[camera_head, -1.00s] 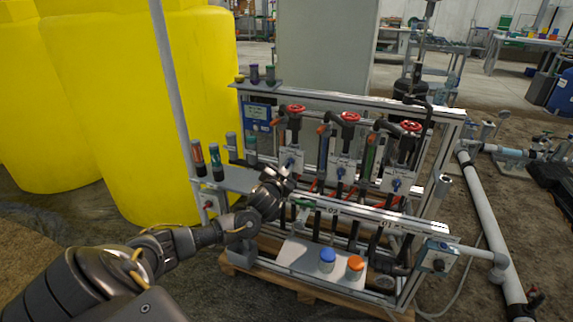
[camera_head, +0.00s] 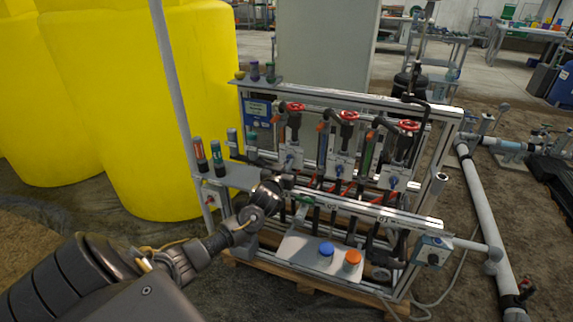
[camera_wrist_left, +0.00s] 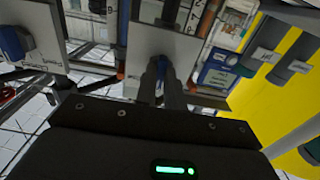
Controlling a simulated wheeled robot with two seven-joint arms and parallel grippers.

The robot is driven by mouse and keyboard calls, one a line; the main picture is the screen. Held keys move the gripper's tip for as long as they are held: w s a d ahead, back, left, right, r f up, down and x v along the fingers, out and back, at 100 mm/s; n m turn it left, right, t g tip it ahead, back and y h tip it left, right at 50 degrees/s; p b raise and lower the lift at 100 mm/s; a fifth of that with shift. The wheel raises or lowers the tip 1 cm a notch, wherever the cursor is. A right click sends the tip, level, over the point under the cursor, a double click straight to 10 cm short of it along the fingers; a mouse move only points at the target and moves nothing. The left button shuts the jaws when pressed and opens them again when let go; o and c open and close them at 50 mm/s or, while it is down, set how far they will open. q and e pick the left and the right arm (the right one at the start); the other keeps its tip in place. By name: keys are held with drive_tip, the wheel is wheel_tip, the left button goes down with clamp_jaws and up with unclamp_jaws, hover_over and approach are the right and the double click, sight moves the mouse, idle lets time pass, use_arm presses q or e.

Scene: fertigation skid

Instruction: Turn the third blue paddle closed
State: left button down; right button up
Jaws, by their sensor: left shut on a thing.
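Three blue paddles sit on white plates across the skid in the head view: a left one (camera_head: 290,159), a middle one (camera_head: 342,169) and a right one (camera_head: 394,181). My left gripper (camera_head: 287,180) is at the left plate, reaching up from below. In the left wrist view, my gripper fingers (camera_wrist_left: 161,84) are shut on a blue paddle (camera_wrist_left: 166,63) in front of its plate. This is the one nearest the yellow tank. Another blue paddle (camera_wrist_left: 12,42) shows at the wrist view's left edge. The fingers hide part of the held paddle. My right gripper is out of view.
Red handwheels (camera_head: 349,116) stand above the plates. A front rail (camera_head: 370,211) runs below them. A plate with a blue cap (camera_head: 326,249) and an orange cap (camera_head: 352,259) lies lower. A yellow tank (camera_head: 190,120) stands at left, and a grey pipe (camera_head: 483,205) at right.

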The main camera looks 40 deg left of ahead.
use_arm(q)
drive_tip(key=c, duration=1.5)
unclamp_jaws()
